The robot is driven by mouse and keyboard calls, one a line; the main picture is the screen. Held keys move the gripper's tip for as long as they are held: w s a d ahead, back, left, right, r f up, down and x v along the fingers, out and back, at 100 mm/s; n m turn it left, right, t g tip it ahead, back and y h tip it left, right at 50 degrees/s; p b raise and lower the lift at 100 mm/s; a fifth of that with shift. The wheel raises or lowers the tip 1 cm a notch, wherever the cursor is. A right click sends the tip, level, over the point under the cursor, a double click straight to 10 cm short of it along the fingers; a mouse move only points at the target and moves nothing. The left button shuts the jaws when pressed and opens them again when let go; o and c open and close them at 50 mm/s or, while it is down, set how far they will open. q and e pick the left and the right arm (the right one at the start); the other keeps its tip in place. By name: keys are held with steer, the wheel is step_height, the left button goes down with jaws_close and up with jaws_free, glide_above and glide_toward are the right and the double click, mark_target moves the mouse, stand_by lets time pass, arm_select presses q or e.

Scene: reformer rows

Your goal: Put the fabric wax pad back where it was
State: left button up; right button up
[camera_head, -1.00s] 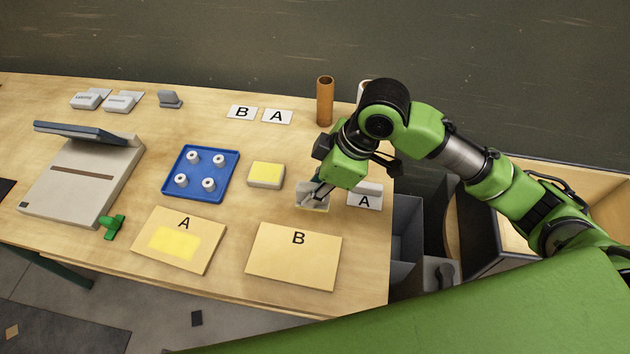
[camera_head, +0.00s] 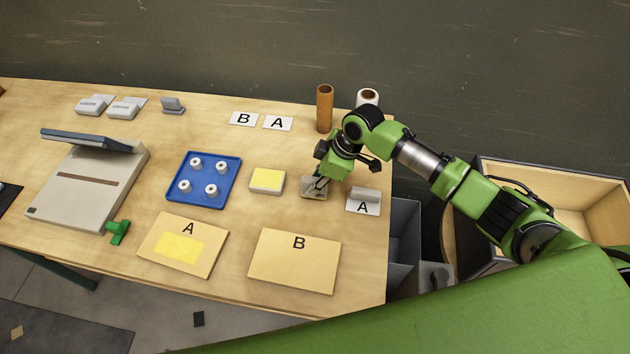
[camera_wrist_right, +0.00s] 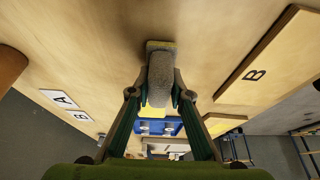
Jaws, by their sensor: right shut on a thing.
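My right gripper (camera_head: 318,184) is shut on a grey pad (camera_head: 311,193), which I take to be the fabric wax pad. In the right wrist view the pad's grey body (camera_wrist_right: 160,70) sits between the fingertips (camera_wrist_right: 160,95), with a thin yellow strip along its far edge. The pad is over or on the table, between the yellow-topped block (camera_head: 267,180) and the right card A (camera_head: 363,207); I cannot tell whether it touches the wood. A similar grey piece (camera_head: 365,194) lies on that card. My left gripper is not in view.
Board A (camera_head: 183,262) with a yellow patch and board B (camera_head: 294,277) lie in front. A blue tray (camera_head: 235,165) with white spools is to the left. A brown cylinder (camera_head: 324,108) and white roll (camera_head: 367,98) stand behind. Bare wood surrounds the pad.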

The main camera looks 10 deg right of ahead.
steer(key=shift+f, duration=0.3)
steer(key=shift+f, duration=0.15)
steer(key=o, duration=1)
steer(key=shift+r, duration=0.3)
steer(key=b+v, duration=0.1)
steer(key=v, duration=1)
steer(key=shift+d+r+b, duration=0.25)
steer(key=shift+r+b, duration=0.1)
